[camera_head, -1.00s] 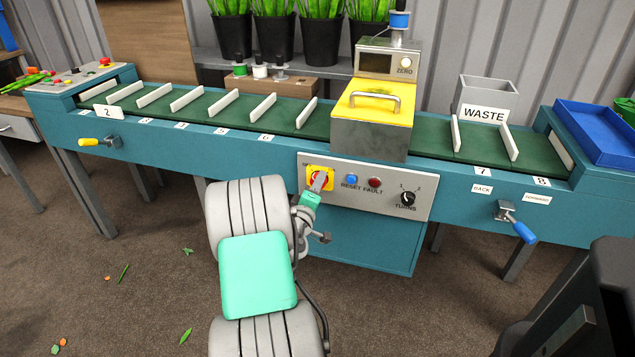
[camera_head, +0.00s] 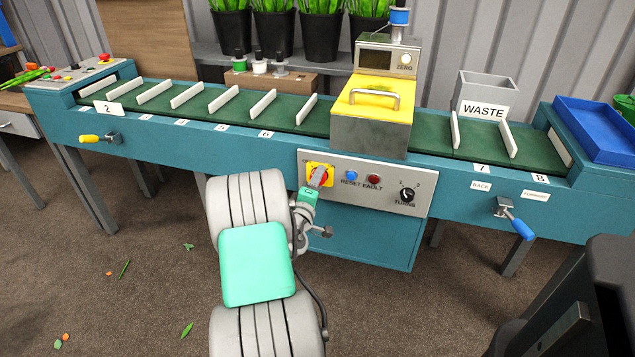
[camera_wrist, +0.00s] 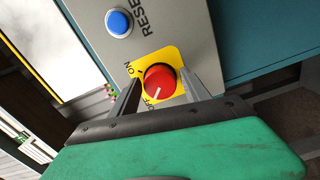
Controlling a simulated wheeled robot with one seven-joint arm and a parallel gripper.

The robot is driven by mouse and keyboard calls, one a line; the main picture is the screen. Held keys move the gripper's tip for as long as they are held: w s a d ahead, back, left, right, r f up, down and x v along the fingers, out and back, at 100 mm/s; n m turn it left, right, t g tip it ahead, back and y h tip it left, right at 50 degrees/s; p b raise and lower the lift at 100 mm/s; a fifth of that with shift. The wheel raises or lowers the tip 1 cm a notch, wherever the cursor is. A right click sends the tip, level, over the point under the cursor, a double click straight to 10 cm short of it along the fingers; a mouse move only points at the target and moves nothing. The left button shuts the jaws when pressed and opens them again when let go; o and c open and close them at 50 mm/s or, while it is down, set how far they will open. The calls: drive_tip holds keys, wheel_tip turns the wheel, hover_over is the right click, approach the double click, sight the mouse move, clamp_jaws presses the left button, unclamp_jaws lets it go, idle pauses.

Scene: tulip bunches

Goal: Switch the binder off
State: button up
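The binder's switch is a round red knob (camera_wrist: 160,80) on a yellow plate with ON and OFF printed on it. The knob's white mark points down in the wrist view, towards the OFF lettering. In the head view the yellow plate (camera_head: 311,169) is on the grey control panel (camera_head: 420,206), with my gripper (camera_head: 318,176) in front of it, partly hiding the knob. In the wrist view my gripper (camera_wrist: 160,86) has one finger on each side of the knob, with narrow gaps showing. It looks open and holds nothing.
A blue reset button (camera_head: 351,175), a red fault lamp (camera_head: 373,179) and a black turns dial (camera_head: 407,194) sit right of the switch. The green conveyor (camera_head: 430,131) runs above. A blue-handled crank (camera_head: 520,225) sticks out at the right.

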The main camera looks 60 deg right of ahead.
drive_tip(key=shift+o, duration=0.9)
drive_tip(key=s+a, duration=0.1)
drive_tip(key=a, duration=0.6)
drive_tip(key=shift+a, duration=0.4)
drive_tip(key=shift+s, duration=0.1)
drive_tip(key=w+a+r+m+y+p, duration=0.5)
drive_tip(key=w+a+r+p, duration=0.35)
drive_tip(key=r+p, duration=0.2)
drive_tip(key=w+a+r+t+y+p, duration=0.1)
drive_tip(key=w+a+r+y+p, duration=0.15)
drive_tip(key=a, duration=0.35)
drive_tip(key=w+a+r+t+y+p, duration=0.1)
drive_tip(key=w+a+r+y+p, duration=0.15)
drive_tip(key=a, duration=0.35)
drive_tip(key=s+a+r+n+y+p, duration=0.1)
drive_tip(key=s+a+r+y+p, duration=0.1)
drive_tip(key=a, duration=0.7)
drive_tip(key=s+a+r+n+g+y+p, duration=0.1)
drive_tip(key=s+a+r+n+y+p, duration=0.1)
drive_tip(key=a, duration=0.8)
drive_tip(key=s+a+r+n+y+p, duration=0.2)
drive_tip(key=a+r+p, duration=0.3)
drive_tip(key=a, duration=0.5)
wheel_tip(320, 180, up, 3)
drive_tip(key=shift+f+g+y, duration=0.2)
drive_tip(key=shift+g+y, duration=0.1)
drive_tip(key=shift+y, duration=0.6)
